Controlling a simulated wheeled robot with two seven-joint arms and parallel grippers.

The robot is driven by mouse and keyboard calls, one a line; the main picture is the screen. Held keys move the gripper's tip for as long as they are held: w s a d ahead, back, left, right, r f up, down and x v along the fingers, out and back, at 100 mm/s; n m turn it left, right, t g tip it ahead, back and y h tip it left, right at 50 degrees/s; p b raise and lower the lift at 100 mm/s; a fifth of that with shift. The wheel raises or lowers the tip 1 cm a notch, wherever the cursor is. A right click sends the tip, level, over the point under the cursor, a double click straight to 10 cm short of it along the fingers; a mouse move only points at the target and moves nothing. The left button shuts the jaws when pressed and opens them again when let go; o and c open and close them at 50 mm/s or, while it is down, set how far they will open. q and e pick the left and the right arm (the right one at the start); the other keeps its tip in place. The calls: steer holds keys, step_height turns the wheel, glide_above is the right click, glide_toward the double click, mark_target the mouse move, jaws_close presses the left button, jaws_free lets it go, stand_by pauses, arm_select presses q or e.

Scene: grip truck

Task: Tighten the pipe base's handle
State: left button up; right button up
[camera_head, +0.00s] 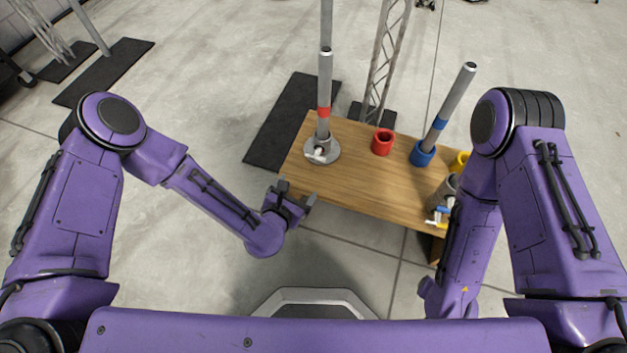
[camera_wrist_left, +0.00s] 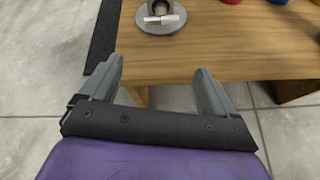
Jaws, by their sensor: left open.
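The pipe base (camera_head: 325,151) is a round grey metal disc with a socket near the left end of the wooden table. A grey pipe (camera_head: 324,82) with a red band stands upright in it. Its handle (camera_head: 316,154) is a small light bar on the front of the socket. In the left wrist view the base (camera_wrist_left: 160,22) and the handle (camera_wrist_left: 161,19) show at the top, beyond the fingers. My left gripper (camera_head: 296,194) is open and empty, in front of the table's near edge, apart from the handle.
The wooden table (camera_head: 365,180) also holds a red ring (camera_head: 382,142), a blue base (camera_head: 422,153) with a leaning pipe (camera_head: 451,100), and a yellow ring (camera_head: 460,161). A grey cup-like container (camera_head: 446,187) stands near my right arm. Dark mats (camera_head: 290,120) lie behind on the floor.

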mark_target(315, 158)
arm_select(q)
steer(key=w+d+f+n+b, duration=0.1)
steer(key=w, duration=0.3)
steer(key=w+d+f+n+b, duration=0.1)
steer(key=w+d, duration=0.1)
steer(key=w, duration=0.1)
steer(key=w+d+f+t+b, duration=0.1)
steer(key=w, duration=0.3)
steer(key=shift+w+d+f+n, duration=0.15)
steer(key=shift+w+f+n, duration=0.15)
steer(key=shift+w+n, duration=0.1)
arm_select(e)
step_height(315, 158, down, 5)
steer(key=shift+r, duration=0.2)
arm_select(q)
steer(key=c, duration=1.1)
